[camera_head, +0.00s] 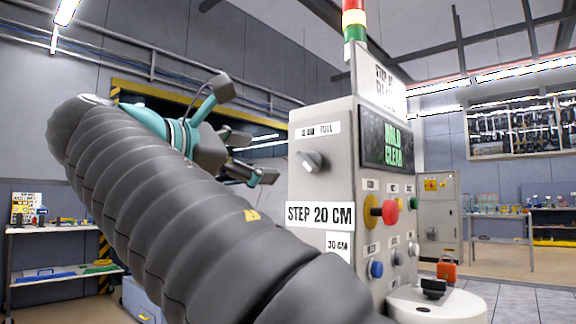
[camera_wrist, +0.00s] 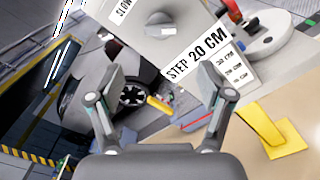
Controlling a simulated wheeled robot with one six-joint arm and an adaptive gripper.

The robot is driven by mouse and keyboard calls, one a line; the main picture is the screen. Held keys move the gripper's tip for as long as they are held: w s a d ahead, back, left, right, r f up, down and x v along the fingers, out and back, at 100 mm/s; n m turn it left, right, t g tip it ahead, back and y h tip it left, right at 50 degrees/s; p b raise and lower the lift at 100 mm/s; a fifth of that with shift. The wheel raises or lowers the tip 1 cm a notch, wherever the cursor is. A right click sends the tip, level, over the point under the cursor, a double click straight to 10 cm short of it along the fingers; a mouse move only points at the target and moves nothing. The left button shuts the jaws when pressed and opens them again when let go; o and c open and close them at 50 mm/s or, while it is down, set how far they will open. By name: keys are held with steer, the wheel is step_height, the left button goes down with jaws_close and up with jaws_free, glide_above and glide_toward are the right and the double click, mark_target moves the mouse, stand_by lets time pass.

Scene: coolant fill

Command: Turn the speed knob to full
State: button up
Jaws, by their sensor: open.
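The speed knob (camera_head: 311,161) is a small grey knob on the pale side face of the control box (camera_head: 332,255), under a label partly legible as ending in FULL. In the wrist view the knob (camera_wrist: 159,27) shows near the top, above and ahead of my fingers, with a pale bar across it. I cannot tell its exact setting. My gripper (camera_head: 252,158) is open and empty, left of the knob in the head view and apart from it. In the wrist view my gripper (camera_wrist: 153,84) has its two fingers spread wide with nothing between them.
A STEP 20 CM sign (camera_head: 320,215) is below the knob. The box's front has a screen (camera_head: 386,143), a red button (camera_head: 390,211) and a blue button (camera_head: 376,269). A signal tower (camera_head: 354,22) stands on top. A yellow floor-level piece (camera_wrist: 268,130) shows at right.

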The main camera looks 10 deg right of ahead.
mark_target(303, 164)
steer(key=x, duration=1.2)
steer(key=shift+w+d, duration=0.1)
steer(key=shift+d, duration=0.1)
